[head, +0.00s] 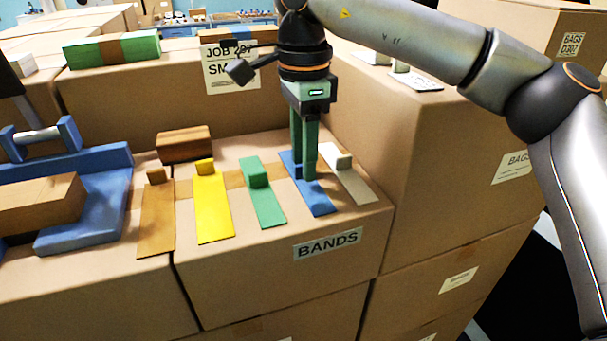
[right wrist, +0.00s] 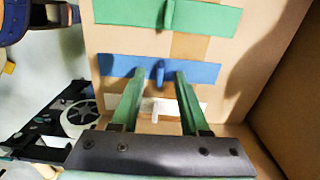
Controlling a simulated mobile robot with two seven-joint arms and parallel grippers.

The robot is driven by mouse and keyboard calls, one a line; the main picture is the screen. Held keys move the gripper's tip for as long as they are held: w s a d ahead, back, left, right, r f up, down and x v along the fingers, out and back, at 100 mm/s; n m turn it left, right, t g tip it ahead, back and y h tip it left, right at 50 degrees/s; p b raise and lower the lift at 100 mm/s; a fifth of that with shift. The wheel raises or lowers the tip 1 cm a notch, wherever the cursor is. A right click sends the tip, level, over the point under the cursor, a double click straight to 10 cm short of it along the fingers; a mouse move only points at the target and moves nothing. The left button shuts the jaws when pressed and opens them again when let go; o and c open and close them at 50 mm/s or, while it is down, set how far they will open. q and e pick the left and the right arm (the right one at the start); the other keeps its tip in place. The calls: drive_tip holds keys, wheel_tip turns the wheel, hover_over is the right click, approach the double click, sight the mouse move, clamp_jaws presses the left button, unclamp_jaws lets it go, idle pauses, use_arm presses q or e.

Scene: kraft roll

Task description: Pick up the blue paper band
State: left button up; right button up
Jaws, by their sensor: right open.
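The blue paper band (head: 318,202) lies flat on the box top marked BANDS, between the green band (head: 266,208) and the white band (head: 352,184). It has a small upright tab, partly hidden by my fingers in the head view. In the right wrist view the blue band (right wrist: 205,72) runs across the picture with its tab (right wrist: 160,73) in the middle. My right gripper (head: 304,176) points down over the blue band. It is open, with its green fingertips (right wrist: 159,74) on either side of the tab. I cannot tell whether they touch the band. My left gripper is not in view.
A yellow band (head: 214,212) and a brown band (head: 157,222) lie farther left. A brown block (head: 184,143) sits behind them. A blue stand (head: 85,228) is at the left. A taller box (head: 440,150) rises close on the right, and another box stands behind.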

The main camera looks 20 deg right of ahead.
drive_tip(key=shift+f, duration=0.4)
drive_tip(key=shift+c, duration=0.2)
clamp_jaws()
